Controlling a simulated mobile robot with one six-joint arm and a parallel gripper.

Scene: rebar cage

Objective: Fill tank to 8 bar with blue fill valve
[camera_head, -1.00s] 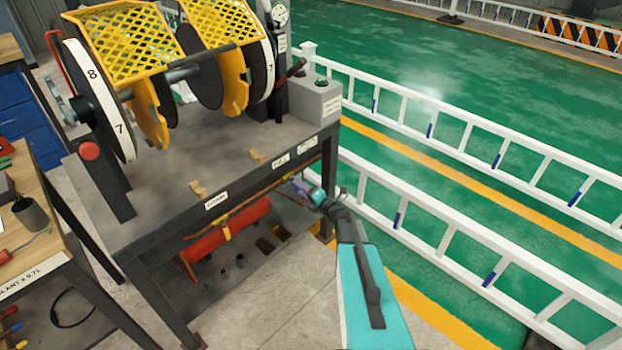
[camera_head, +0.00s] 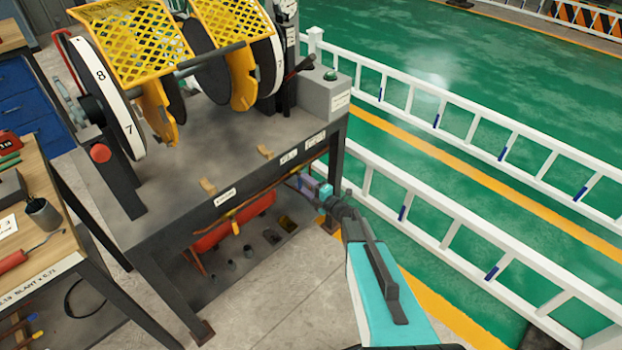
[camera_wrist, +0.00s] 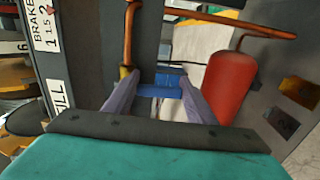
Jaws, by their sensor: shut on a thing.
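The blue fill valve (camera_wrist: 160,85) is a blue handle on an orange pipe, just below the bench edge, by a FILL label (camera_wrist: 61,100) in the wrist view. My gripper (camera_wrist: 158,92) is shut on it, with a grey finger on either side. In the head view my gripper (camera_head: 312,187) is at the bench's front right, and the valve is hidden there. The red tank (camera_wrist: 230,85) lies under the bench and also shows in the head view (camera_head: 235,222). No pressure reading can be made out.
The bench (camera_head: 215,150) carries reels with yellow mesh guards (camera_head: 130,35) and a grey box with a green button (camera_head: 328,90). White railings (camera_head: 450,215) run along the right. A wooden worktable (camera_head: 50,215) stands at left.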

